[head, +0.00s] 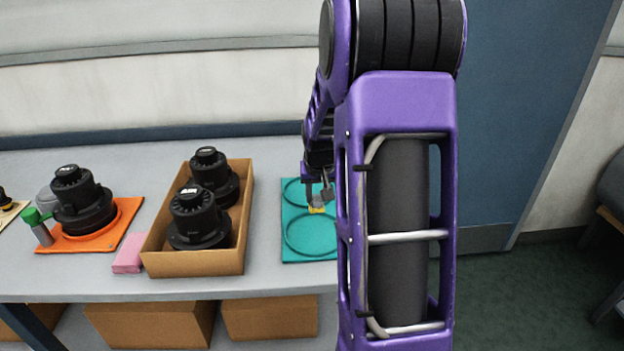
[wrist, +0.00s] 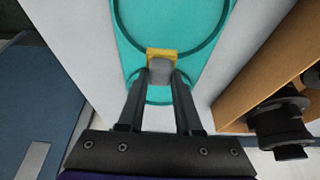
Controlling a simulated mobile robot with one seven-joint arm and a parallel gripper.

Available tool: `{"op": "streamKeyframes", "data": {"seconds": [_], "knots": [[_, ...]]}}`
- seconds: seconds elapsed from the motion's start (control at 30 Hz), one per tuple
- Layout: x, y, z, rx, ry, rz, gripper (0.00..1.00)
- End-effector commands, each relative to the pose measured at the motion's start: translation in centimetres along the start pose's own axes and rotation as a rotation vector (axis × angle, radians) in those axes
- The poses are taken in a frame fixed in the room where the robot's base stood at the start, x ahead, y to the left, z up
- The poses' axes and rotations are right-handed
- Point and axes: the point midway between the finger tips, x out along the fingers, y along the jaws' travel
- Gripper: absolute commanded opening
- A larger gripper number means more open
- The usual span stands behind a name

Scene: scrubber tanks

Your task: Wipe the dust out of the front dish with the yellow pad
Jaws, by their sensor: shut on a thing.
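My gripper (head: 319,196) is shut on a grey block with a yellow pad (head: 316,210) at its end. In the wrist view the fingers (wrist: 160,78) grip the grey block (wrist: 160,71), and the yellow pad (wrist: 161,52) shows beyond it. The pad is over the teal tray (head: 290,256), around where its two round dishes meet. The front dish (head: 288,232) shows as a dark-rimmed ring, partly hidden by my arm; it also shows in the wrist view (wrist: 116,18). The back dish (head: 288,187) is partly behind the gripper. I cannot make out dust or whether the pad touches the tray.
A cardboard box (head: 195,263) with two black tanks (head: 200,222) stands left of the tray. A pink block (head: 127,255) lies beside it. Farther left, an orange mat (head: 90,241) holds another black tank (head: 82,205) and a green-topped bottle (head: 38,229). Bare table separates box and tray.

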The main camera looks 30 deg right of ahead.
Motion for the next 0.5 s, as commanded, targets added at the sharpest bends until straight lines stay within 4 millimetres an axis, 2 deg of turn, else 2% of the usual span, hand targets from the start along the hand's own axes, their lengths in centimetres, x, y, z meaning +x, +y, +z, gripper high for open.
{"op": "streamKeyframes", "data": {"seconds": [0.03,0.23,0.5], "knots": [[-0.8,-0.1,-0.4,-0.001,0.001,0.000,0.00],[-2.3,-0.3,-1.2,-0.001,0.001,0.000,0.00],[-2.8,-0.4,-1.5,-0.001,0.001,0.000,0.00]]}}
